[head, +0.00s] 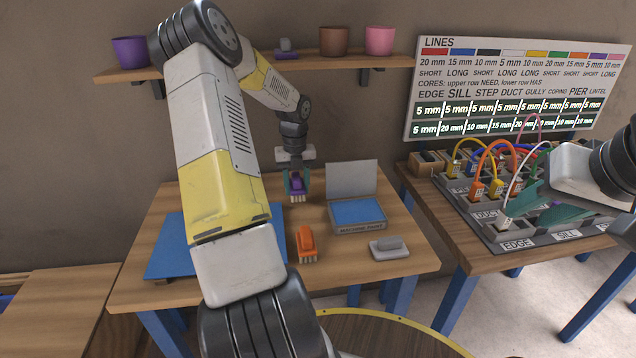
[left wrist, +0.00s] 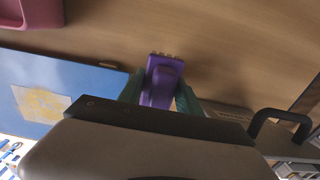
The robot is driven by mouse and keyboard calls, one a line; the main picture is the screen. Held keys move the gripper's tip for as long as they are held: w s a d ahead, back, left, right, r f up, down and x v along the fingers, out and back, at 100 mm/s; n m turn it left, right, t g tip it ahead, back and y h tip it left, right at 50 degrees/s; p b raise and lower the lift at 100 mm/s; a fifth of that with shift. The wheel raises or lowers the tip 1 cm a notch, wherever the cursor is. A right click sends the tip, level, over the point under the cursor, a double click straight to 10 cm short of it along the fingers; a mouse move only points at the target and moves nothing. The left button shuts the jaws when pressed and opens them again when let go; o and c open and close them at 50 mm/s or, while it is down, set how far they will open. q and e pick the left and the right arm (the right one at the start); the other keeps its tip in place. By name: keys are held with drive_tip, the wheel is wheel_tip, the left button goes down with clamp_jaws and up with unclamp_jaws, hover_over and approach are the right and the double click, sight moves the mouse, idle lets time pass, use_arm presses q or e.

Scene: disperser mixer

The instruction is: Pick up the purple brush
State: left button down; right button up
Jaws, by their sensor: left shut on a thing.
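The purple brush (head: 297,187) is over the back middle of the wooden table, its pale bristles pointing down. My left gripper (head: 297,180) is shut on it from above, with a green finger on each side. In the left wrist view the purple brush (left wrist: 162,84) sits between the two green fingers (left wrist: 160,92). I cannot tell whether the bristles touch the tabletop. My right gripper (head: 540,208) is at the right, over the cable board, its green fingers apart.
An orange brush (head: 306,243) stands on the table (head: 240,190) nearer me. A box with a blue inside (head: 357,213) and a grey block on a pale plate (head: 390,252) are to the right. A blue mat (head: 168,255) lies left. Colored cables (head: 484,150) fill the right table.

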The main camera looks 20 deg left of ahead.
use_arm(q)
drive_tip(key=s+a, duration=0.8)
drive_tip(key=a, duration=0.3)
drive_tip(key=s+a, duration=0.9)
drive_tip(key=a, duration=0.2)
drive_tip(key=s+a, duration=0.8)
drive_tip(key=a, duration=0.3)
drive_tip(key=shift+s+a+f, duration=0.15)
drive_tip(key=shift+s+a, duration=0.05)
drive_tip(key=shift+a, duration=0.2)
drive_tip(key=shift+w+a, duration=0.1)
drive_tip(key=shift+a, duration=0.1)
drive_tip(key=shift+s+a, duration=0.85)
drive_tip(key=shift+s, duration=0.1)
